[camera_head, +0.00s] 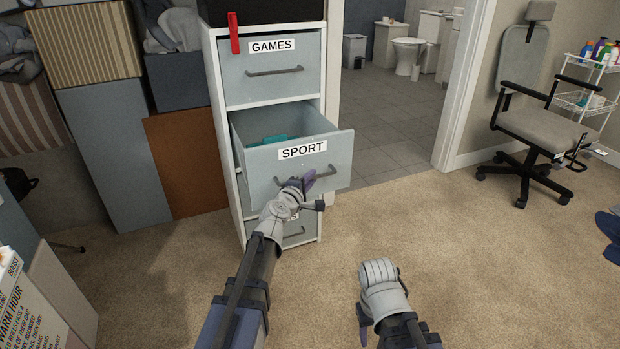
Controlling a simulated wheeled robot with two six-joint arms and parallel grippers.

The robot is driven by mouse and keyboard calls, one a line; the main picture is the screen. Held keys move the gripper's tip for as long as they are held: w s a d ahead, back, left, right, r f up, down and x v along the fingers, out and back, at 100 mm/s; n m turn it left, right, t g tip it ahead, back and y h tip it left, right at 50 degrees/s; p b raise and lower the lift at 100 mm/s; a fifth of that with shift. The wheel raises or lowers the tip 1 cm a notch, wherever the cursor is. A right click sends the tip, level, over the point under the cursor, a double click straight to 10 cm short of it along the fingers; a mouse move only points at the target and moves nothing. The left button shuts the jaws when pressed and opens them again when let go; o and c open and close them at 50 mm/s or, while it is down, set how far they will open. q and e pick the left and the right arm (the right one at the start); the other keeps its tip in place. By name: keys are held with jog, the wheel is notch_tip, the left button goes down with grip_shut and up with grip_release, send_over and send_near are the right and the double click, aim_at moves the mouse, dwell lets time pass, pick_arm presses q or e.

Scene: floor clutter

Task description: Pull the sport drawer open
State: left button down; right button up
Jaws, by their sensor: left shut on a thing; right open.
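The sport drawer (315,150) is the middle drawer of a white cabinet (217,85), with a grey-blue front and a white SPORT label. It stands partly pulled out, and something teal (272,140) shows inside it. Its handle (322,174) is a dark bar below the label.
The GAMES drawer (272,77) above is closed. A lower drawer (293,232) is partly hidden by my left arm. Boxes and panels stand left of the cabinet. An office chair (540,125) stands at right. The carpet (470,260) in front is mostly clear.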

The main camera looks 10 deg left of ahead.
pick_arm(q)
jog(key=c, duration=0.9)
grip_release()
jog(key=p+v, duration=0.1)
jog(key=v, duration=0.6)
jog(key=shift+s+a, duration=0.1)
jog(key=shift+s, duration=0.3)
